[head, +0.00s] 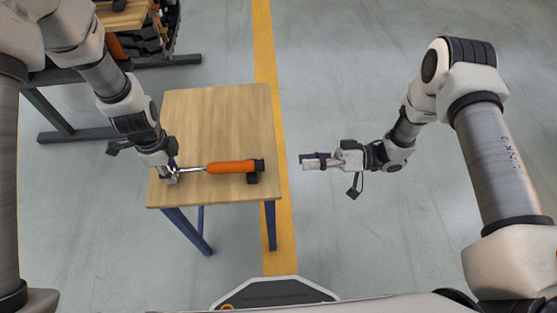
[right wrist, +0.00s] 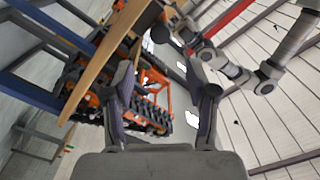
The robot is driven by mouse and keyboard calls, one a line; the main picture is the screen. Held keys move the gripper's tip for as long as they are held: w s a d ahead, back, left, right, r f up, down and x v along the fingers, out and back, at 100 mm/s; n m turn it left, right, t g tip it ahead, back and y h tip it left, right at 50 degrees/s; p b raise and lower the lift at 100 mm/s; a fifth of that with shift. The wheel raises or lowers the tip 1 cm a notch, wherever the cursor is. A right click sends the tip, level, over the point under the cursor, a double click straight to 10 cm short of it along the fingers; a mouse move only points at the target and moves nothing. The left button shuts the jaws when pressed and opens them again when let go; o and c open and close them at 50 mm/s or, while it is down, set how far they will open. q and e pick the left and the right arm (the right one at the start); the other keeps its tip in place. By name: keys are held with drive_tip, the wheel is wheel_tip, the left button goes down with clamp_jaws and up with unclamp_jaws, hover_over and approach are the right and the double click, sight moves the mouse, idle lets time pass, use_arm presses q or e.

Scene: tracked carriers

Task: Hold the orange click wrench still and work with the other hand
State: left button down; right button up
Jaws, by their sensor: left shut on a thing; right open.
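The orange click wrench (head: 232,167) extends level across the front part of the small wooden table, its metal shaft to the left and a black end at the right, beside a dark block (head: 253,178). My left gripper (head: 171,177) is shut on the wrench's metal left end, near the table's left front edge; its fingers hide that end. I cannot tell if the wrench touches the tabletop. My right gripper (head: 313,161) is open and empty, beyond the table's right edge and apart from the handle. Its two fingers also show in the right wrist view (right wrist: 165,105).
The wooden table (head: 220,115) has blue legs, and its back part is bare. A yellow floor stripe (head: 264,45) runs along its right side. Another bench (head: 125,17) and a dark tracked machine stand at upper left. Orange tracked machinery (right wrist: 150,95) shows in the right wrist view.

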drive_tip(key=shift+d, duration=1)
use_arm(q)
drive_tip(key=c, duration=0.7)
unclamp_jaws()
drive_tip(key=shift+r, duration=0.1)
